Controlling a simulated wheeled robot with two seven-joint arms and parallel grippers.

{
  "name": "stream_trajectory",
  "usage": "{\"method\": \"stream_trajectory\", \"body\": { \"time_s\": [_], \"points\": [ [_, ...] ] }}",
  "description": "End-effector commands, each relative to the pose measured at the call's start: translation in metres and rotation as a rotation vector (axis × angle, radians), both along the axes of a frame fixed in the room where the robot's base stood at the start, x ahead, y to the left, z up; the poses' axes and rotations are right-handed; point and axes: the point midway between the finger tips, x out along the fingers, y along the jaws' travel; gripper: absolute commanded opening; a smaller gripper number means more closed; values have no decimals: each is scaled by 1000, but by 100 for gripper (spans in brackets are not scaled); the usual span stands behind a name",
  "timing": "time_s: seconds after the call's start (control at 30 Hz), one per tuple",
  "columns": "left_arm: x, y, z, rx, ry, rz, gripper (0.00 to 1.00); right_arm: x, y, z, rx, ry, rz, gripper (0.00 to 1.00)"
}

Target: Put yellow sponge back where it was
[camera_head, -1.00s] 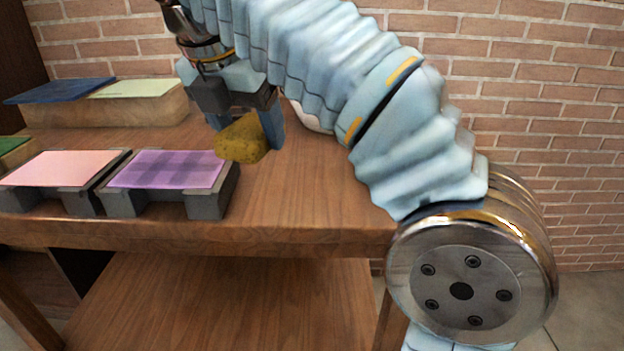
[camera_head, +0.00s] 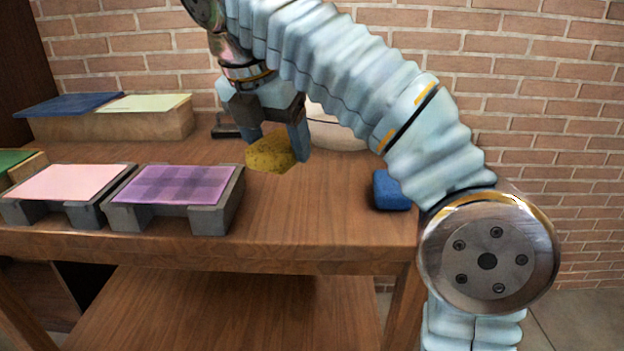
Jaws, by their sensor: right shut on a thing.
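The yellow sponge (camera_head: 268,155) is held between the fingertips of my right gripper (camera_head: 279,143). The gripper points down and is shut on the sponge, to the right of and a little behind the purple checked cloth. I cannot tell for sure whether the sponge touches the wooden table (camera_head: 300,215) or hangs just above it. My left gripper is not in view.
Purple (camera_head: 178,184) and pink (camera_head: 70,182) cloths lie on grey stands at the left. Blue (camera_head: 68,104) and pale yellow (camera_head: 146,103) ones lie on a wooden block behind. A blue sponge (camera_head: 391,190) sits at the right. A round white object (camera_head: 335,131) is partly hidden behind my arm.

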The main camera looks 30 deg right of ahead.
Motion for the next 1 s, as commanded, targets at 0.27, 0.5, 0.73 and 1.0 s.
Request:
{"method": "stream_trajectory", "body": {
  "time_s": [0.27,0.5,0.73,1.0],
  "points": [
    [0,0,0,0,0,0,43,10,-27,-12,0,-2,-7,45],
    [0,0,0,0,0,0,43,26,-60,-51,-1,-1,-1,45],
    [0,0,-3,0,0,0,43,34,-74,-71,0,-2,-1,45],
    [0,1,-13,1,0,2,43,35,-77,-105,1,-4,2,45]
  ]
}}
